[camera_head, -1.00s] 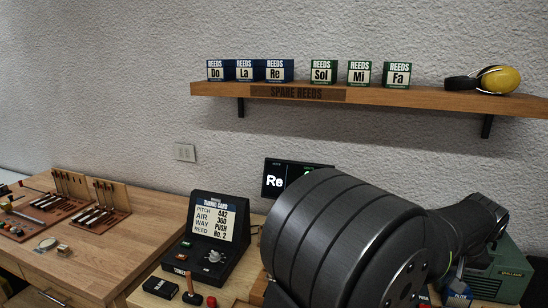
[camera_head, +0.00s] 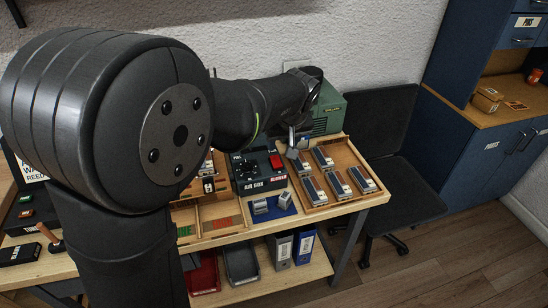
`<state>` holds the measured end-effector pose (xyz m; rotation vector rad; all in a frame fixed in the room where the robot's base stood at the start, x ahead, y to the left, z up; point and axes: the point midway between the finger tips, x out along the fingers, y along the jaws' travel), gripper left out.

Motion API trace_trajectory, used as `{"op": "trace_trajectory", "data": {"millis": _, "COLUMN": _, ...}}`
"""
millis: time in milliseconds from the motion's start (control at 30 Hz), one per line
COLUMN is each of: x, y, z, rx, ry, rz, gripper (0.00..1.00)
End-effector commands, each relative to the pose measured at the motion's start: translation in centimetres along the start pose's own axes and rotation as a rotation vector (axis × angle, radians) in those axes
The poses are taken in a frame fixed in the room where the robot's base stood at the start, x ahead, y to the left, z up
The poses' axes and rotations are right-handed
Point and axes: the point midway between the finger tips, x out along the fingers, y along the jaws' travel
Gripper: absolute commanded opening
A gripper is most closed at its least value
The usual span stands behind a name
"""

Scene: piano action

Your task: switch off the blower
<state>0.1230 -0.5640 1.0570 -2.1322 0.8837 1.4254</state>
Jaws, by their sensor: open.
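A green box-shaped machine (camera_head: 327,112), which looks like the blower, stands at the back right of the bench against the wall. Its small label is too small to read, and my arm covers its left part; no switch on it can be made out. My gripper (camera_head: 294,150) hangs low in front of the green machine's left side, close to the tray's back edge. It is open and I see nothing in it. A black unit labelled AIR BOX (camera_head: 258,185), with a red control on its right, stands left of my gripper.
A wooden tray (camera_head: 322,213) with several metal-topped blocks lies right of the air box. A blue mat (camera_head: 285,213) with grey pieces is in front. Black chair (camera_head: 400,190) and blue cabinets (camera_head: 490,160) stand right. My arm hides much of the left.

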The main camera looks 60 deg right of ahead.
Motion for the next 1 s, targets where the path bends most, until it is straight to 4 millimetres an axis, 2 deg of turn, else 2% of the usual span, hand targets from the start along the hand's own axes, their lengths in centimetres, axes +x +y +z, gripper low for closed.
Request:
{"op": "trace_trajectory", "data": {"millis": 33, "x": 1.3, "y": -0.1, "z": 0.0, "rx": -0.001, "ry": -0.004, "rz": -0.004, "gripper": 0.49}}
{"op": "trace_trajectory", "data": {"millis": 300, "x": 7.2, "y": -0.1, "z": 0.0, "rx": -0.001, "ry": -0.002, "rz": -0.003, "gripper": 0.49}}
{"op": "trace_trajectory", "data": {"millis": 500, "x": 10.2, "y": -0.1, "z": 0.0, "rx": -0.001, "ry": -0.001, "rz": -0.001, "gripper": 0.49}}
{"op": "trace_trajectory", "data": {"millis": 700, "x": 11.6, "y": 0.0, "z": 0.0, "rx": 0.0, "ry": 0.0, "rz": -0.001, "gripper": 0.49}}
{"op": "trace_trajectory", "data": {"millis": 1000, "x": 11.7, "y": 0.0, "z": -0.1, "rx": 0.0, "ry": 0.001, "rz": 0.0, "gripper": 0.49}}
